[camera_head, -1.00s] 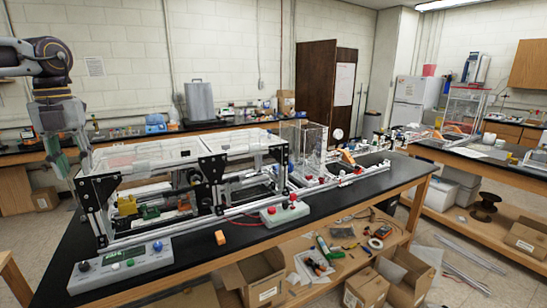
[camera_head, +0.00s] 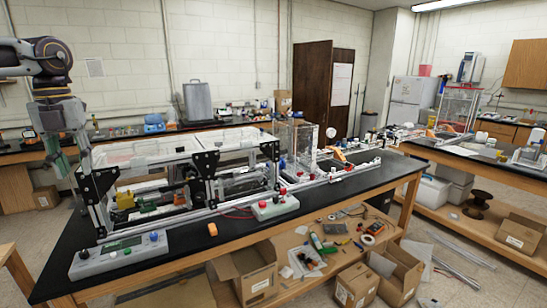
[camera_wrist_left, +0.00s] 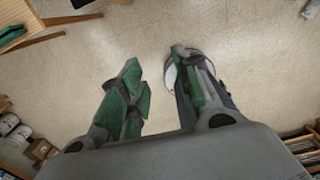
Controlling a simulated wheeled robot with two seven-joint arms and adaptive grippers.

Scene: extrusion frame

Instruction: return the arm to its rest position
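My left arm (camera_head: 50,58) comes in from the left edge of the head view and hangs down with its wrist pointing at the floor. My left gripper (camera_head: 68,160) is beside the left end of the extrusion frame (camera_head: 190,158), apart from it as far as I can tell. In the left wrist view the left gripper (camera_wrist_left: 155,58) has its two green-padded fingers spread. Only bare floor (camera_wrist_left: 150,30) shows between the tips, so it is open and empty. My right arm and right gripper are not in view.
The frame stands on a black-topped bench (camera_head: 340,190) with a grey control box (camera_head: 120,257) and an orange block (camera_head: 212,229). A back counter (camera_head: 25,157) runs behind my left gripper.

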